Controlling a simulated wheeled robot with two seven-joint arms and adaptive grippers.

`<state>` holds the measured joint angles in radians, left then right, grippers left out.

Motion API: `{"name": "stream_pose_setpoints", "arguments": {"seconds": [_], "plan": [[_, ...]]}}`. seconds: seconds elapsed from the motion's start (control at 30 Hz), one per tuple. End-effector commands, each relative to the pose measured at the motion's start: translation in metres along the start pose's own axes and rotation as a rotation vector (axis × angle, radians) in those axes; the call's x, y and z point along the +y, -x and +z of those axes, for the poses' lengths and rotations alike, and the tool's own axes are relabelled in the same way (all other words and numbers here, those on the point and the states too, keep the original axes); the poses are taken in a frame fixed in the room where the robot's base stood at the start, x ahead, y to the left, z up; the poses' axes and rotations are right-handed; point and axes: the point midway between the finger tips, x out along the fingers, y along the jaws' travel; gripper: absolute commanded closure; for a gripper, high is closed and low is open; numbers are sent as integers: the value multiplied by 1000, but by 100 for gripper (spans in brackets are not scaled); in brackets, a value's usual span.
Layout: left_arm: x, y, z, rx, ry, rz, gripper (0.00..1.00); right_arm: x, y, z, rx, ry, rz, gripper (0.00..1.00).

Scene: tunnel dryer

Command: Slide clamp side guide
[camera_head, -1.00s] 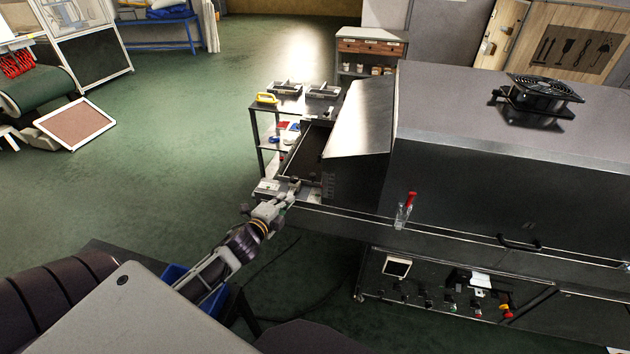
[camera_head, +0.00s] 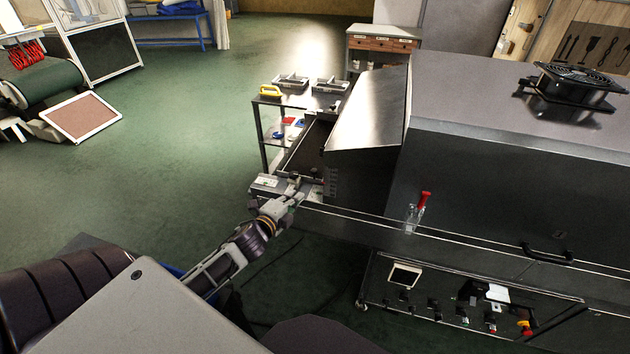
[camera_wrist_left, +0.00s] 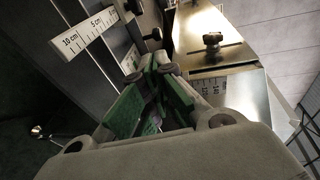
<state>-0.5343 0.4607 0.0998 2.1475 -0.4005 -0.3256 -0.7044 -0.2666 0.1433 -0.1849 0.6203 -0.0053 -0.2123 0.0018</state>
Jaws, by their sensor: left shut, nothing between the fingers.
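The side guide assembly is at the open left end of the dryer. In the left wrist view I see a metal plate (camera_wrist_left: 195,60) with a black clamp knob (camera_wrist_left: 213,40), and a white centimetre scale (camera_wrist_left: 85,35) to the left. Part of a second scale shows under the plate's near edge. My left gripper (camera_head: 296,201) is at the dryer's near corner, beside the guide hardware (camera_head: 311,187). In the wrist view its green-padded fingers (camera_wrist_left: 149,68) are shut and empty, between the scale and the plate. Whether they touch the guide, I cannot tell. My right gripper is not in view.
The dryer housing (camera_head: 500,150) fills the right, with a red-handled item (camera_head: 421,205) on its front and a black handle (camera_head: 547,253). A shelf cart (camera_head: 262,130) stands behind the inlet. Open green floor (camera_head: 170,160) lies to the left.

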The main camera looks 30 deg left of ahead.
Motion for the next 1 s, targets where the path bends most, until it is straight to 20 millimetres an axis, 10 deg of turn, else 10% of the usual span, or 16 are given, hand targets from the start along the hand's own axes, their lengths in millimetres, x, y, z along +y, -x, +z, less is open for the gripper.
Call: {"name": "stream_pose_setpoints", "arguments": {"seconds": [1.0], "plan": [[0, -28, 0, 0, 0, -1, 100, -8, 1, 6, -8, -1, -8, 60]]}}
